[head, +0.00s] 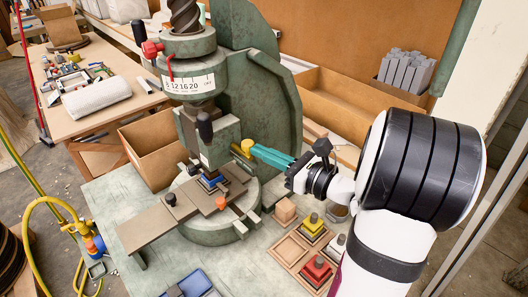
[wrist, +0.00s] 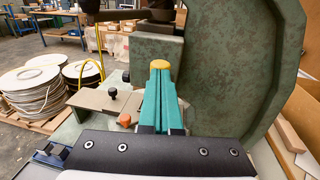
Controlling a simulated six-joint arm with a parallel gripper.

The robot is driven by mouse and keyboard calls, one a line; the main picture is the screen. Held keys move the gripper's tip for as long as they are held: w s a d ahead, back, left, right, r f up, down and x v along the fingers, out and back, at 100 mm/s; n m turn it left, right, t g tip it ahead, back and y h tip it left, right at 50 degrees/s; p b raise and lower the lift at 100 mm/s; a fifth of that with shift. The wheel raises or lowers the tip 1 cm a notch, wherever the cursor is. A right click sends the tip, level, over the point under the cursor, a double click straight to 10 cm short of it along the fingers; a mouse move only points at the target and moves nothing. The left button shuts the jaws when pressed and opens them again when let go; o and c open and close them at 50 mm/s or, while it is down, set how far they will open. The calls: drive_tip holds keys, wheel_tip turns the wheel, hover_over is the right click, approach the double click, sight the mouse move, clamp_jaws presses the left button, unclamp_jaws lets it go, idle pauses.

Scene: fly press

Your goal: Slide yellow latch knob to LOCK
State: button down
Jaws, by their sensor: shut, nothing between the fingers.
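The yellow latch knob (head: 246,146) sits on the side of the green press, just right of the ram. In the wrist view the yellow knob (wrist: 160,65) shows directly beyond my fingertips. My gripper (head: 257,150) has teal fingers, shut with nothing between them, reaching in from the right with the tips at the knob. The wrist view shows the closed fingers (wrist: 160,78) pointing at the knob; I cannot tell whether they touch it. The fingers partly hide the knob's mount, and no LOCK marking is readable.
The green press body (head: 262,95) rises close behind my fingers. Below are the press table with a dark plate (head: 150,229) and an orange knob (head: 221,202). A wooden tray (head: 290,250) with colored weighted pieces stands below my wrist. An open cardboard box (head: 150,150) stands left.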

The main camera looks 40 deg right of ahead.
drive_tip(key=shift+w+r, duration=0.1)
drive_tip(key=shift+w, duration=1.2)
drive_tip(key=s+d, duration=0.2)
drive_tip(key=s, duration=1.2)
drive_tip(key=shift+r, duration=0.3)
drive_tip(key=shift+s+d, duration=0.1)
